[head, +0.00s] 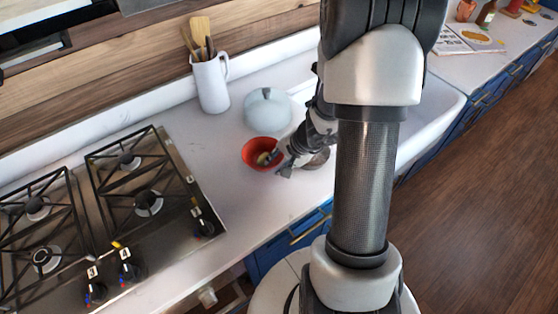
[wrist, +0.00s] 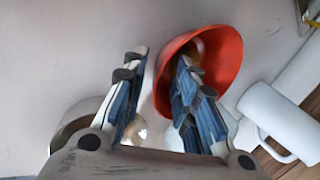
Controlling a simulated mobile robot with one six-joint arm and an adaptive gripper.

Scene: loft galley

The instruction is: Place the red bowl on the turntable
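The red bowl (head: 257,145) stands on the white counter, right of the hob. Something yellowish shows inside it. In the wrist view the bowl (wrist: 222,58) appears tilted. My gripper (head: 276,160) is at its right side, fingers pointing down. In the wrist view my gripper (wrist: 160,68) has its fingers apart. One finger reaches inside the bowl and the other is outside, with the near rim between them. I see a gap beside the rim and no clear grip. I cannot make out a turntable for certain; my arm hides part of the counter.
A pale domed pot (head: 268,108) stands close behind the bowl. A white jug (head: 211,84) of utensils is further back. A greyish round object (head: 318,159) lies partly hidden behind my gripper. The gas hob (head: 165,180) is left; clear counter lies between it and the bowl.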

